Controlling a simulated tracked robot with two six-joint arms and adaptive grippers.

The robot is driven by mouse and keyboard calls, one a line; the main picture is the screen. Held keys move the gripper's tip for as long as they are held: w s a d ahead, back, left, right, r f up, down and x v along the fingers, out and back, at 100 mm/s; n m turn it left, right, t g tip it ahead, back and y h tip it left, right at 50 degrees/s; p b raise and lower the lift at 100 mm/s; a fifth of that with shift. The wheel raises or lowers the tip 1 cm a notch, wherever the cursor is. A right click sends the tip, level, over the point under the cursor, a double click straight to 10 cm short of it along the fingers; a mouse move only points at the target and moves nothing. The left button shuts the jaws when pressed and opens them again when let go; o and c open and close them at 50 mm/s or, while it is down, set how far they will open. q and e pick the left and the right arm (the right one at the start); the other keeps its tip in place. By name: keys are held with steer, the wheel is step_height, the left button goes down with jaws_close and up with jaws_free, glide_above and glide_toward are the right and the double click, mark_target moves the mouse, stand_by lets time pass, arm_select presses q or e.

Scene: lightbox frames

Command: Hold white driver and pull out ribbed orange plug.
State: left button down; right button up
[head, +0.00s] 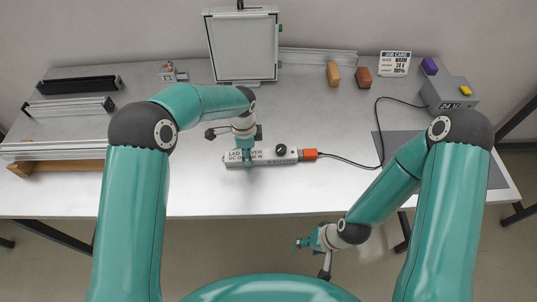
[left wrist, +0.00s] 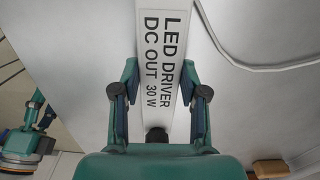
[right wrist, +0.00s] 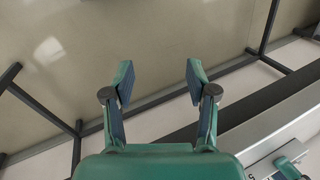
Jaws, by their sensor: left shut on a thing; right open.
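The white driver (head: 270,157) is a long white box lettered LED DRIVER, lying on the table near its front edge. The ribbed orange plug (head: 310,154) sits at its right end, with a black cable running from it. My left gripper (head: 247,158) is shut on the driver from above, toward its left part. In the left wrist view the fingers stand on both sides of the lettered driver (left wrist: 162,60). My right gripper (head: 302,243) is open and empty, low in front of the table edge; the right wrist view shows its spread fingers (right wrist: 158,85) over floor. The plug does not show in either wrist view.
The cable (head: 350,163) loops back to a grey 24 V box (head: 449,95) at right. A framed panel (head: 243,48), an orange block (head: 333,74), a brown block (head: 363,77) and a job card (head: 395,64) stand behind. Rails (head: 70,106) lie at left.

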mark_target(306, 152)
steer(key=s+a+r+m+g, duration=0.2)
steer(key=s+m+g, duration=0.15)
steer(key=m, duration=0.25)
steer(key=w+d+r+m+h, duration=0.1)
steer(key=w+r, duration=0.3)
steer(key=w+d+r+m+h, duration=0.1)
steer(key=w+r, duration=0.3)
steer(key=w+r+m+h, duration=0.1)
steer(key=w+r+m, duration=0.1)
steer(key=w+r, duration=0.1)
steer(key=shift+w+d+r+g, duration=0.35)
steer(key=shift+w+d+r, duration=0.05)
steer(key=shift+r, duration=0.05)
steer(key=w+r+m+t+h, duration=0.1)
steer(key=w+r+m+t, duration=0.2)
steer(key=w, duration=0.6)
steer(key=w+r+m+t, duration=0.1)
steer(key=w+r+m, duration=0.1)
steer(key=w+r, duration=0.5)
steer(key=shift+w+d+f, duration=0.1)
steer(key=shift+w+f, duration=0.3)
steer(key=shift+f, duration=1.9)
steer(key=shift+w+f, duration=0.4)
steer(key=shift+f, duration=1.9)
steer(key=shift+w+d+f, duration=0.1)
steer(key=shift+w+f, duration=0.3)
steer(key=shift+f, duration=1.9)
jaws_close()
